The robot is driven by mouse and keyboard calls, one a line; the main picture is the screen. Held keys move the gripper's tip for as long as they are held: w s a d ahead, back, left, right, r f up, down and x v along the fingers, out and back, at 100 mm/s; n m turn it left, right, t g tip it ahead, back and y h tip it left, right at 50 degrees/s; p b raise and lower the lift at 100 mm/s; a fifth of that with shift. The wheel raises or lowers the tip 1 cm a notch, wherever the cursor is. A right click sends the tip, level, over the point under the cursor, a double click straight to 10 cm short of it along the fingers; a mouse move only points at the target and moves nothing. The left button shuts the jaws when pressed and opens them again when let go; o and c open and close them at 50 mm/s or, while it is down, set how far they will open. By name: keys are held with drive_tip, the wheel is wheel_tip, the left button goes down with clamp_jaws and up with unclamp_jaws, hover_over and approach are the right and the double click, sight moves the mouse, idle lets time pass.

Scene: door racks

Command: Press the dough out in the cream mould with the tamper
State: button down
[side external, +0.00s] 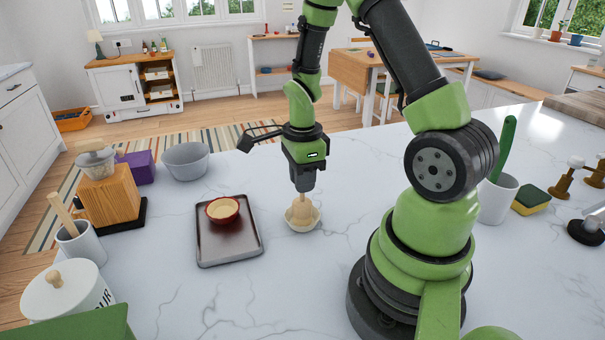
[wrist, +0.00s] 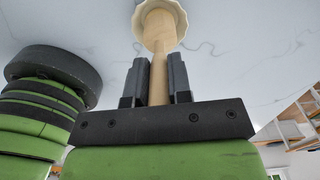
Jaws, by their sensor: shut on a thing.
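My gripper (side external: 304,187) points down, shut on the wooden tamper (side external: 301,207). In the wrist view, the tamper's pale handle (wrist: 158,82) runs between the two dark fingers of my gripper (wrist: 158,60). The tamper's wide end is down at the cream mould (side external: 304,225), within its rim in the side view. The cream mould stands on the marble counter, and its fluted edge shows beyond the tamper in the wrist view (wrist: 174,8). Any dough in it is hidden, so I cannot tell whether the tamper touches dough.
A dark baking tray (side external: 229,248) to the left holds a red mould (side external: 222,217) with pale filling. A grey bowl (side external: 186,162), purple box (side external: 137,167) and wooden grinder (side external: 108,195) stand farther left. A white crock (side external: 497,200) and sponge (side external: 531,199) are right.

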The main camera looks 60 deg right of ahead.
drive_tip(key=shift+f, duration=0.8)
idle(1.9)
drive_tip(key=shift+r, duration=0.1)
drive_tip(key=shift+r, duration=0.8)
drive_tip(key=shift+r, duration=0.1)
drive_tip(key=shift+r, duration=1.7)
